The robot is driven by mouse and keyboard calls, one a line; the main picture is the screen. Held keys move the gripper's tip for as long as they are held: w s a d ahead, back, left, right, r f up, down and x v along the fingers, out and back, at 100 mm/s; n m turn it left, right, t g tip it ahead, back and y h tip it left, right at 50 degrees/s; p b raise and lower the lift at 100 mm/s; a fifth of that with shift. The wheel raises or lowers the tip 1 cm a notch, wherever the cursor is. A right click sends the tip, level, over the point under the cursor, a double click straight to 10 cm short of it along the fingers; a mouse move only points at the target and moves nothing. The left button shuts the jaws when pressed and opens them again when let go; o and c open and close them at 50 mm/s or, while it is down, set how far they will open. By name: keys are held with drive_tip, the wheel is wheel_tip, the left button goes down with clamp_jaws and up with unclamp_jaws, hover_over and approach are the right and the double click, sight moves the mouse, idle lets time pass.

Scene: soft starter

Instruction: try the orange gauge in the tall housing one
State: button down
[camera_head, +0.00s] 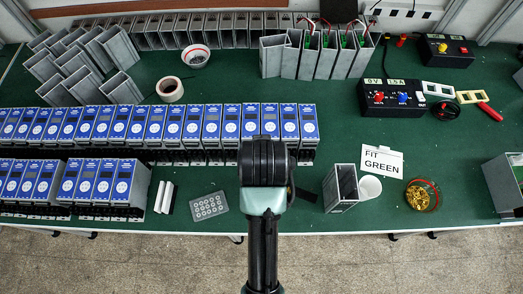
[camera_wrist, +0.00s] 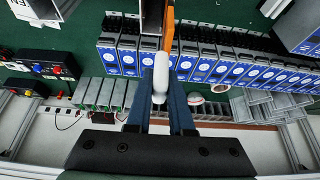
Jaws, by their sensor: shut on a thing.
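My gripper (camera_wrist: 161,82) is shut on the orange gauge (camera_wrist: 168,38), seen in the wrist view. Its white grip sits between my two dark blue fingers, and its orange part runs on beyond the fingertips to the top edge. A grey housing-like piece (camera_wrist: 152,16) shows close beside the orange part. I cannot tell if they touch or if the gauge is in it. In the head view my arm hides the gauge and fingers. An open grey housing (camera_head: 341,188) stands right of my arm, beside a white "FIT GREEN" card (camera_head: 382,161).
Rows of blue-fronted units (camera_head: 200,125) fill the left and middle of the green table (camera_head: 260,222). A white cup (camera_head: 369,187), a bowl of brass parts (camera_head: 421,195) and a grey bin (camera_head: 503,185) stand at right. A button pad (camera_head: 208,206) lies left of my arm.

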wheel_tip(320, 180, down, 13)
drive_tip(key=b, duration=0.8)
drive_tip(key=shift+f, duration=0.15)
idle(3.7)
drive_tip(key=c, duration=0.7)
unclamp_jaws()
drive_tip(key=b+v, duration=0.1)
drive_tip(key=v, duration=1.2)
